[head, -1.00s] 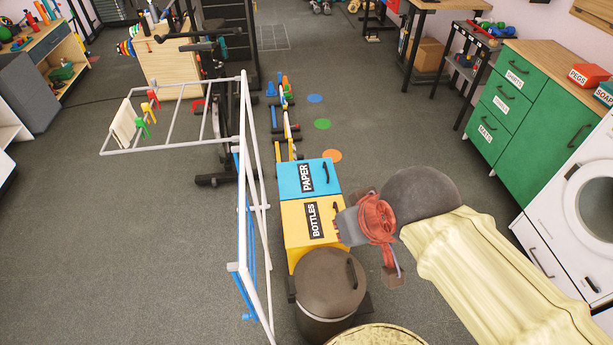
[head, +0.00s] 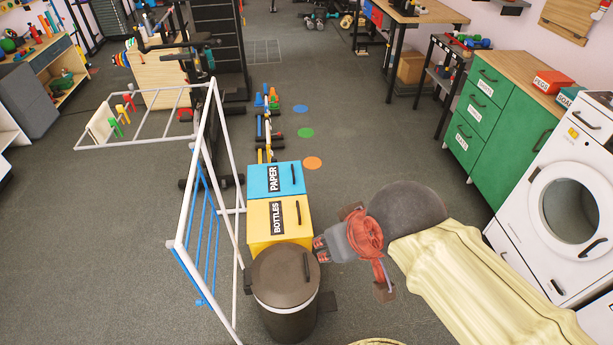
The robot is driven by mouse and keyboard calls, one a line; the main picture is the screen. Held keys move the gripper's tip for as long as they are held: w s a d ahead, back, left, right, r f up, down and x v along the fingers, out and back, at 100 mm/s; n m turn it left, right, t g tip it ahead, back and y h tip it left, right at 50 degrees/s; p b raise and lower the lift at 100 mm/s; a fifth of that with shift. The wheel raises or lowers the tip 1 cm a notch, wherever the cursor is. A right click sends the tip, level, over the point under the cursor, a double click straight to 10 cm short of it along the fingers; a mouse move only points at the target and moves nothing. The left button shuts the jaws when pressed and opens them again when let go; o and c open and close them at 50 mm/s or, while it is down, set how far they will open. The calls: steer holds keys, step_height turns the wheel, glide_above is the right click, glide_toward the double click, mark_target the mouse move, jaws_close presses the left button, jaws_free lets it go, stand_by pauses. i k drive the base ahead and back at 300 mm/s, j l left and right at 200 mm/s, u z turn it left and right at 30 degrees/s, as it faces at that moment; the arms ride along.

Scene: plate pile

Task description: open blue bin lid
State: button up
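The blue bin lid (head: 264,190), labelled PAPER, is shut, with a dark bar handle (head: 294,175) near its right edge. It is the farthest of three bins in a row. My gripper (head: 319,249) is right of the row, beside the near right corner of the yellow bin, and apart from the blue lid. Its reddish fingertips point left. They look small, and I cannot tell whether they are open or shut. I see nothing held in them.
The yellow BOTTLES bin (head: 262,230) and a round brown bin (head: 285,280) stand nearer than the blue one. A white drying rack (head: 203,150) stands close on the left. Open floor (head: 365,150) lies right of the blue bin.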

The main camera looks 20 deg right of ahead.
mark_target(282, 179)
steer(key=l+u, duration=0.15)
steer(key=l, duration=0.35)
steer(key=k+l+u, duration=0.15)
steer(key=l, duration=0.3)
steer(key=l+u, duration=0.15)
steer(key=l, duration=0.35)
steer(key=k+l+u, duration=0.15)
steer(key=l, duration=0.35)
steer(key=i+l+u, duration=0.1)
steer(key=l, duration=0.25)
steer(key=i+l+u, duration=0.15)
steer(key=i+l, duration=0.15)
steer(key=i+l+u, duration=0.1)
steer(key=l, duration=0.3)
steer(key=i+l+u, duration=0.15)
steer(key=l, duration=0.25)
steer(key=i+l+u, duration=0.1)
steer(key=i+l, duration=0.15)
steer(key=l, duration=0.15)
steer(key=i+l+u, duration=0.1)
steer(key=i+l, duration=0.3)
steer(key=i, duration=0.15)
